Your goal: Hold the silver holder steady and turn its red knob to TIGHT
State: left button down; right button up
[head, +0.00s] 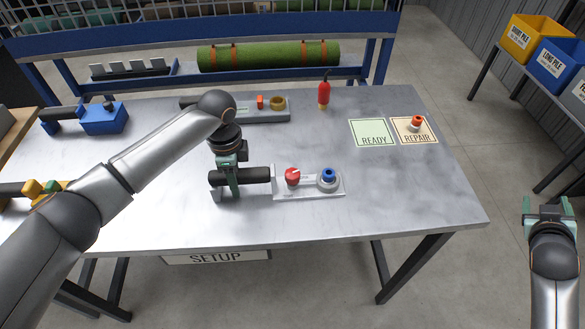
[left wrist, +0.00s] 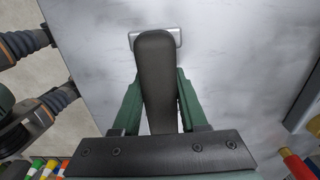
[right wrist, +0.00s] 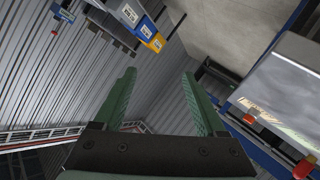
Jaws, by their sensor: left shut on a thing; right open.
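The silver holder (head: 310,190) lies near the front of the grey table, with a black handle (head: 254,174) at its left end. On it are a red knob (head: 292,177) with a pale pointer and a blue round part (head: 328,177). I cannot read any marks by the knob. My left gripper (head: 230,188) is shut on the black handle; the handle (left wrist: 155,80) also shows between its fingers in the left wrist view. My right gripper (head: 549,212) is open and empty, off the table to the right; its spread fingers (right wrist: 165,105) show in the right wrist view.
A red bottle (head: 324,93), another grey holder (head: 262,116) and a blue tool (head: 104,118) stand further back. The table right of the holder is clear.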

jog(key=w+a+r+n+t+y, duration=0.4)
jog(key=w+a+n, duration=0.2)
jog(key=a, duration=0.4)
jog(key=w+a+r+n+t+y, duration=0.4)
jog(key=w+a+n+y, duration=0.15)
jog(key=a, duration=0.45)
jog(key=w+a+r+n+t+y, duration=0.4)
jog(key=w+a+n, duration=0.25)
jog(key=a, duration=0.35)
jog(key=s+a+r+n+g+y, duration=0.1)
jog(key=s+a+n+g+y, duration=0.3)
jog(key=a+n+y, duration=0.6)
jog(key=s+a+r+n+g+y, duration=0.1)
jog(key=a+n+g+y, duration=0.6)
jog(key=a, duration=0.6)
jog(key=s+a+f+n+g+h, duration=0.2)
jog(key=s+a+f+n+g, duration=0.1)
jog(key=s+a+n+g, duration=0.45)
jog(key=s+a+f+n+g+h, duration=0.2)
jog(key=s+a+f+n+g, duration=0.25)
jog(key=n+g, duration=0.55)
notch_tip(320, 180, up, 3)
jog(key=n+t+h, duration=0.7)
jog(key=n+h, duration=1)
jog(key=n, duration=0.2)
send_over(292, 173)
notch_tip(292, 173, down, 12)
jog(key=shift+r, duration=0.1)
